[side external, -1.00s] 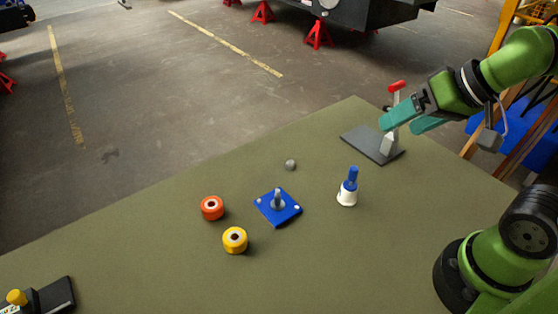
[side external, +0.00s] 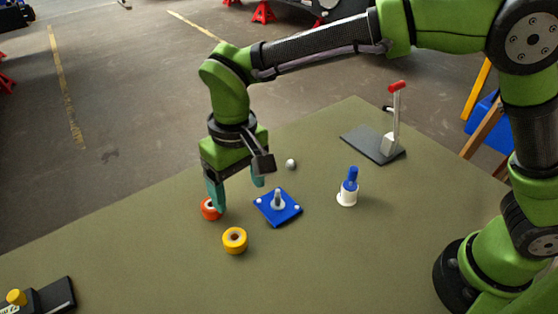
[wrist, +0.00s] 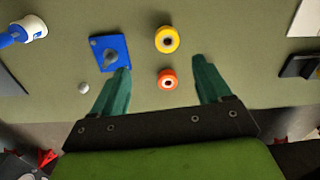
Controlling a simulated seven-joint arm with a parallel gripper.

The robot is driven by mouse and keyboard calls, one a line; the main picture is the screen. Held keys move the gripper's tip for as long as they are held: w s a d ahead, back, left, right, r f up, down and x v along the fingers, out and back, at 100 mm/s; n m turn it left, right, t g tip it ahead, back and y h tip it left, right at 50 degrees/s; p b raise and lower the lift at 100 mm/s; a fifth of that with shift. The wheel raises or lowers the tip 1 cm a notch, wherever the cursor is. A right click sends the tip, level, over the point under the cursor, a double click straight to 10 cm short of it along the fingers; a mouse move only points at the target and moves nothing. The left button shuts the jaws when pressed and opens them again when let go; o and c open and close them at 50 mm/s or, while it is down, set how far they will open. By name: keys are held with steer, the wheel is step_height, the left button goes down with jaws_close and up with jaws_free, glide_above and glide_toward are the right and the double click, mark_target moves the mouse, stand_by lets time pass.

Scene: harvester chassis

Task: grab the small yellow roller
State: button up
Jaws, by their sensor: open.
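The small yellow roller (side external: 235,240) stands on the green table, with a dark hole in its top. It also shows in the wrist view (wrist: 167,39), beyond the fingertips. An orange-red roller (side external: 210,209) sits behind and left of it, partly hidden by a finger in the side view. In the wrist view the orange-red roller (wrist: 167,79) lies between the lines of the two fingers, nearer than the yellow one. My gripper (side external: 238,195) is open and empty, pointing down above the table near the orange-red roller. Its teal fingers (wrist: 163,72) are spread wide.
A blue plate with a grey post (side external: 278,206) lies right of the rollers. A white and blue bottle (side external: 348,188), a grey ball (side external: 291,164) and a red-handled lever on a plate (side external: 375,147) stand farther right and back. A dark block (side external: 55,296) is at front left.

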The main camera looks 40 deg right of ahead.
steer(key=w+a+r, duration=0.1)
steer(key=m, duration=0.1)
glide_above(235, 236)
steer(key=s, duration=0.1)
steer(key=f, duration=1)
steer(key=shift+d+f, duration=0.2)
steer(key=shift+f, duration=0.2)
steer(key=shift+w+a+f, duration=0.1)
steer(key=shift+a+f, duration=0.1)
steer(key=shift+f, duration=1.25)
steer(key=shift+w+a+f, duration=0.1)
steer(key=shift+a+f, duration=0.1)
steer(key=shift+f, duration=1.2)
steer(key=shift+s, duration=0.1)
steer(key=c, duration=1.1)
